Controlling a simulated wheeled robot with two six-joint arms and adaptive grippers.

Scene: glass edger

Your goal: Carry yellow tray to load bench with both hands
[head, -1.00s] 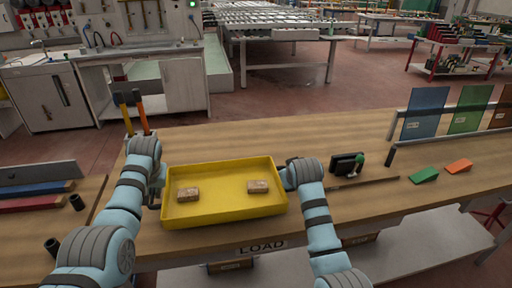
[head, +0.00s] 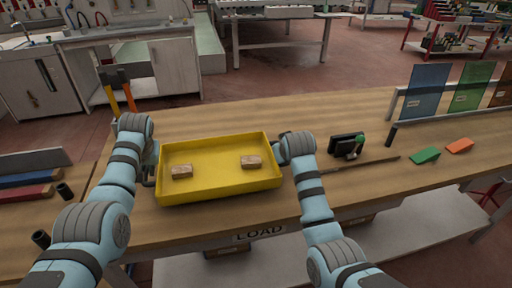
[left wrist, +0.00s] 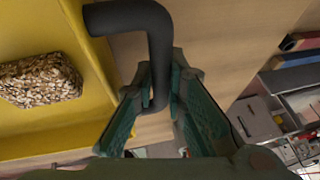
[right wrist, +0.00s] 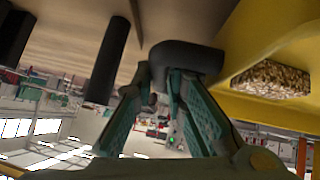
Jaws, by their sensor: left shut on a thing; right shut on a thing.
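The yellow tray (head: 222,188) is over the wooden bench marked LOAD (head: 258,233), near its front edge; I cannot tell whether it touches the top. Two brown blocks (head: 182,171) and (head: 251,162) lie in it. My left gripper (head: 148,172) is at the tray's left end; in the left wrist view its fingers (left wrist: 152,88) are shut on a dark bent handle (left wrist: 135,18). My right gripper (right wrist: 160,88) is shut on the dark handle (right wrist: 185,55) at the right end; in the head view my arm mostly hides it.
Coloured panels (head: 425,90) stand at the back right. Orange-handled tools (head: 115,88) stand at the left.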

